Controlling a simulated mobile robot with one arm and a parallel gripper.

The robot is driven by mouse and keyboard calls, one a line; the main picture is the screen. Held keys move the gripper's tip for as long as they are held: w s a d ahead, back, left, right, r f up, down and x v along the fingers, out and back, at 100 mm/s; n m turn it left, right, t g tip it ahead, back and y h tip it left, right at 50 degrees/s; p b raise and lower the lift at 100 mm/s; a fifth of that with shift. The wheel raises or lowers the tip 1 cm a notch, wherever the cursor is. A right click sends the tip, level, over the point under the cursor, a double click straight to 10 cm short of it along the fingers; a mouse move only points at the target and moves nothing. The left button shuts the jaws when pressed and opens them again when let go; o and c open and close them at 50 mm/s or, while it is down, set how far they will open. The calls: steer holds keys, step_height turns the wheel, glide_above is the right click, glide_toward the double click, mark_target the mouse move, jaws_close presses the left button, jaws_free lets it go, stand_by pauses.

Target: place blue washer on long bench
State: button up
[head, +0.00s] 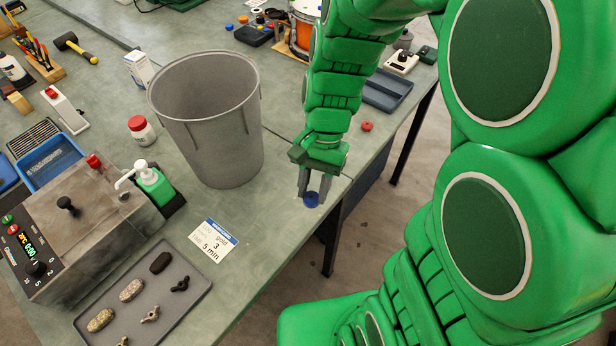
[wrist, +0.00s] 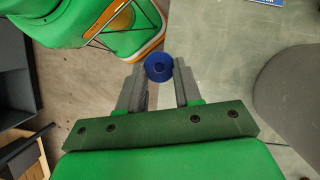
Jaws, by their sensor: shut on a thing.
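My gripper (head: 314,187) is shut on the blue washer (head: 311,199), a small round blue piece between the fingertips. In the head view it hangs near the front edge of the long bench (head: 195,210), to the right of the grey bin. The wrist view shows the blue washer (wrist: 159,67) between the two grey fingers of my gripper (wrist: 160,75). There the bench edge runs close beside it, with floor to the left. I cannot tell its exact height above the bench.
A grey bin (head: 209,130) stands on the bench left of my gripper. A red washer (head: 367,126) lies behind it, by a blue-grey tray (head: 386,90). A paper card (head: 213,241), a parts tray (head: 150,325) and a control box (head: 85,235) stand at front left. Bare bench lies between bin and card.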

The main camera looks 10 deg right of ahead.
steer(key=shift+s+d+r, duration=0.2)
steer(key=shift+s+r, duration=0.2)
steer(key=shift+s, duration=0.4)
